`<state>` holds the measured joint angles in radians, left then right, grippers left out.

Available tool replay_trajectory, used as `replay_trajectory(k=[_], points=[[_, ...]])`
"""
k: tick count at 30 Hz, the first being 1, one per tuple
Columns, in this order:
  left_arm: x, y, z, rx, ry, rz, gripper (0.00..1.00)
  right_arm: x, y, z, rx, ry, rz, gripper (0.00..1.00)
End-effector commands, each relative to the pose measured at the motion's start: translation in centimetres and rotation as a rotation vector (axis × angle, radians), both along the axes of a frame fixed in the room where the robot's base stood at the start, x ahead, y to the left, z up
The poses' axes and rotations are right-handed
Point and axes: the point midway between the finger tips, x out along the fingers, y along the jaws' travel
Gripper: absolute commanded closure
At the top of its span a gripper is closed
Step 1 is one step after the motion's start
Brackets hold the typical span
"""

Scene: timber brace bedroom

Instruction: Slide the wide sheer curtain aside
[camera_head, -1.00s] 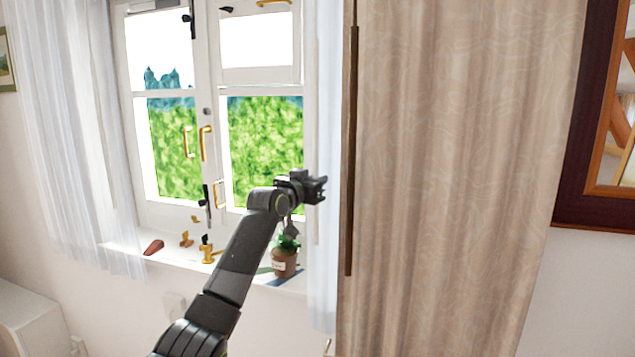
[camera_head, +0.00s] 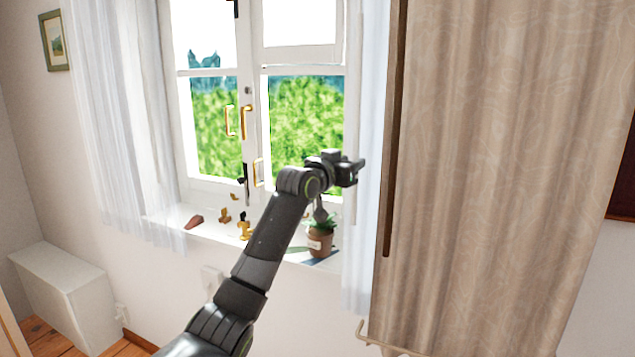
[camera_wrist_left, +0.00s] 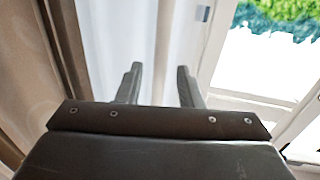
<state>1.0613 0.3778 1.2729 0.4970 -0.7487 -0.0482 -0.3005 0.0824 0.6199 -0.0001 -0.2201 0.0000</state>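A wide white sheer curtain (camera_head: 120,130) hangs in loose folds at the left side of the window. A narrower white sheer strip (camera_head: 370,190) hangs at the window's right side, partly behind a beige patterned drape (camera_head: 500,180). My left gripper (camera_head: 359,171) is in front of the window's right side, near the narrow strip and well to the right of the wide curtain. In the left wrist view its two fingers (camera_wrist_left: 159,68) are apart with nothing seen held, and pale sheer cloth (camera_wrist_left: 165,35) shows beyond them. My right gripper is not in view.
The sill holds a potted plant (camera_head: 320,237), brass pieces (camera_head: 244,228) and a reddish-brown wedge (camera_head: 194,222). A dark wooden rod (camera_head: 394,140) hangs along the drape's edge. A white box-like cabinet (camera_head: 62,300) stands at lower left, below a small picture (camera_head: 55,40).

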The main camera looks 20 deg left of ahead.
Motion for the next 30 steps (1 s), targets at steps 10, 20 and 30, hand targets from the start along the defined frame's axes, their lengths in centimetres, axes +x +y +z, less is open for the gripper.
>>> replay_trajectory(k=[10, 20, 30], points=[[-5.1, 1.3, -0.3, 0.003, -0.003, 0.002, 0.67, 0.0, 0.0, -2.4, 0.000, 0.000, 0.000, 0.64], [-10.4, 2.6, -0.3, 0.004, -0.002, 0.002, 0.67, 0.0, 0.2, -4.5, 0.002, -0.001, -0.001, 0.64], [-13.5, 3.2, -0.1, 0.001, 0.001, 0.001, 0.67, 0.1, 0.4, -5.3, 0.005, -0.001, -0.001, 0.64]])
